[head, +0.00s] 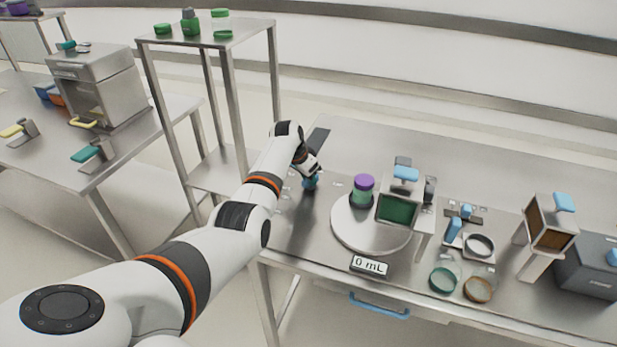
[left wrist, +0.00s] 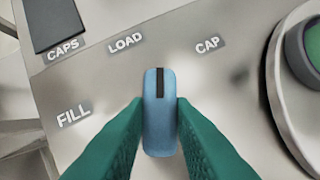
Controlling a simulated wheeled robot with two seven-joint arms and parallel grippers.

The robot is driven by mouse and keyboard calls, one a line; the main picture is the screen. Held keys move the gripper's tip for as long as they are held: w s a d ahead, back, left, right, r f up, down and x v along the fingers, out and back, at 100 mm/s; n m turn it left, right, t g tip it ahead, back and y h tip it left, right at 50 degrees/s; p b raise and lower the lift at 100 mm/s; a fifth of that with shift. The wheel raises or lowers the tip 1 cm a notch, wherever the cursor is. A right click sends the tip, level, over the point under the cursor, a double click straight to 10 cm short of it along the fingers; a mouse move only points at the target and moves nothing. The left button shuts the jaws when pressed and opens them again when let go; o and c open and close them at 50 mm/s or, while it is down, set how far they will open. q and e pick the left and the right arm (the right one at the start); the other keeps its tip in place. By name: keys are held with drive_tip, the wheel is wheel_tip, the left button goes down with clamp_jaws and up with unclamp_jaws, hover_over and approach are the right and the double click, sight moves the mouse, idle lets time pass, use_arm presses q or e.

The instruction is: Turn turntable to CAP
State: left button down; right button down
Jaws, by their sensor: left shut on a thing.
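My left gripper (head: 311,177) is shut on a blue selector handle (left wrist: 159,125) with a black line on its top. In the left wrist view, its green fingers (left wrist: 160,140) lie on both sides of the handle. The black line points up the picture, between the printed labels LOAD (left wrist: 126,41) and CAP (left wrist: 207,45). FILL (left wrist: 73,115) is printed at the lower left. The round pale turntable (head: 352,230) is to the right of the gripper in the head view. A green jar with a purple lid (head: 363,183) stands on it. My right gripper is not in view.
A boxy station with a green panel (head: 397,209) stands over the turntable's right side. A "0 mL" display (head: 369,265) is at its front. Small dishes (head: 445,279) and a brown-panelled device (head: 552,228) are further right. A tall metal shelf (head: 228,90) stands behind my left arm.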

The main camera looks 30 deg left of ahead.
use_arm(q)
drive_tip(key=shift+a+f+m+b, duration=0.1)
drive_tip(key=shift+f+m+b, duration=0.1)
drive_tip(key=shift+m+b, duration=0.25)
drive_tip(key=m+h+b, duration=0.1)
drive_tip(key=m+b, duration=0.2)
drive_tip(key=b, duration=0.1)
drive_tip(key=m+g+h+b, duration=0.1)
drive_tip(key=m+b, duration=0.2)
drive_tip(key=b, duration=0.2)
drive_tip(key=shift+w+a+f, duration=0.1)
drive_tip(key=shift+r+m+b, duration=0.2)
drive_tip(key=shift+m+b, duration=0.25)
drive_tip(key=shift+b, duration=0.55)
drive_tip(key=shift+g+h, duration=0.3)
drive_tip(key=c, duration=1.2)
unclamp_jaws()
drive_tip(key=shift+c, duration=0.2)
drive_tip(key=shift+r, duration=0.1)
drive_tip(key=v, duration=1.2)
